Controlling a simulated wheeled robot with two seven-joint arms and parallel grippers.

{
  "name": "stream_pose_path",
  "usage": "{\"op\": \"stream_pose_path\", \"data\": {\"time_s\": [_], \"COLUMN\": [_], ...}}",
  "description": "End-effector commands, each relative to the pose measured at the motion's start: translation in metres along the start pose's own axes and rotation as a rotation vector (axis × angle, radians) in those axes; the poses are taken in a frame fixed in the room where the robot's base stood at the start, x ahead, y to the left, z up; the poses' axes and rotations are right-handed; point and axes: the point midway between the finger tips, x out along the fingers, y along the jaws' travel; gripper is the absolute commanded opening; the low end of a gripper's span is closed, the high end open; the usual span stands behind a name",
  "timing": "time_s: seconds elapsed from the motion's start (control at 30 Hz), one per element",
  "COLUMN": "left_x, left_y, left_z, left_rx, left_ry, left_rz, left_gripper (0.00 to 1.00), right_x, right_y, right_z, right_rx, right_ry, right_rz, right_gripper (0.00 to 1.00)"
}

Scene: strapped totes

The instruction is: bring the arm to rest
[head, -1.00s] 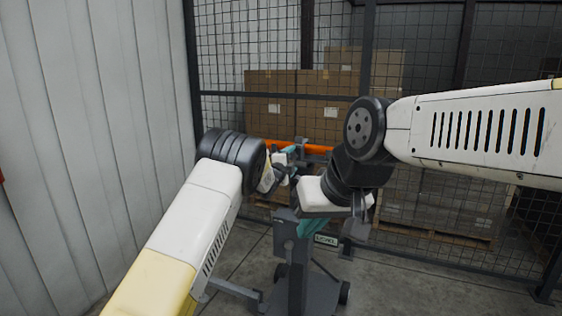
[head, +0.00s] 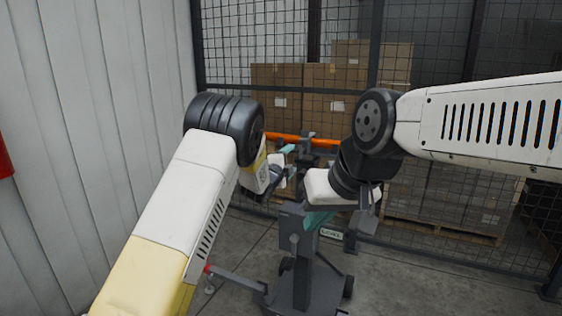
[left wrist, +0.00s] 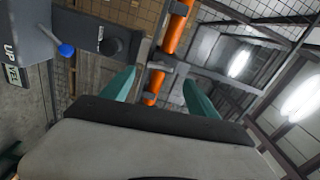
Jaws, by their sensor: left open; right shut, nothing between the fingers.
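My left gripper (head: 288,149) is in the middle of the head view, with its teal fingertips near an orange bar (head: 330,143). In the left wrist view, its two teal fingers (left wrist: 160,88) are spread apart with nothing held between them. The orange bar (left wrist: 172,45) shows beyond the gap; I cannot tell how far off it is. My right gripper (head: 317,220) is lower, below its white wrist housing, with teal fingers angled down in front of a dark grey stand. It is shut and empty, partly hidden by its own wrist.
The grey wheeled stand (head: 300,284) is on the concrete floor below the grippers. A mesh fence (head: 450,45) runs behind, with stacked cardboard boxes (head: 290,88) and a loaded pallet (head: 455,222) beyond it. A pale ribbed wall (head: 85,90) closes the left side.

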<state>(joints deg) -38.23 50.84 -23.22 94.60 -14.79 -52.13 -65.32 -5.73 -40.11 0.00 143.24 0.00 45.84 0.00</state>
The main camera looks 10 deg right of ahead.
Motion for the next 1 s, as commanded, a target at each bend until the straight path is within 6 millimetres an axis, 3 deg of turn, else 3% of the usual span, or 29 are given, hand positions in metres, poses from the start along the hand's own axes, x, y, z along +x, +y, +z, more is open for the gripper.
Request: {"op": "stream_pose_path", "data": {"time_s": [0.23, 0.37, 0.43, 0.6, 0.7, 0.87, 1.0], "left_x": [-0.004, -0.026, -0.048, -0.124, -0.175, -0.263, -0.342], "left_y": [-0.007, -0.035, -0.055, -0.092, -0.108, -0.122, -0.124], "left_z": [0.009, 0.041, 0.065, 0.11, 0.123, 0.125, 0.111], "left_rx": [-0.025, -0.146, -0.253, -0.555, -0.729, -0.99, -1.199], "left_ry": [-0.021, -0.105, -0.175, -0.343, -0.431, -0.56, -0.668], "left_rz": [0.007, 0.041, 0.07, 0.149, 0.189, 0.25, 0.299], "left_gripper": [0.69, 0.69, 0.69, 0.69, 0.69, 0.69, 0.69], "right_x": [0.0, 0.0, 0.0, 0.0, 0.0, 0.0, 0.0], "right_y": [0.0, 0.0, 0.0, 0.0, 0.0, 0.0, 0.0], "right_z": [0.0, 0.0, 0.0, 0.0, 0.0, 0.0, 0.0], "right_rx": [0.0, 0.0, 0.0, 0.0, 0.0, 0.0, 0.0], "right_ry": [0.0, 0.0, 0.0, 0.0, 0.0, 0.0, 0.0], "right_rz": [0.0, 0.0, 0.0, 0.0, 0.0, 0.0, 0.0], "right_gripper": [0.0, 0.0, 0.0, 0.0, 0.0, 0.0, 0.0]}}
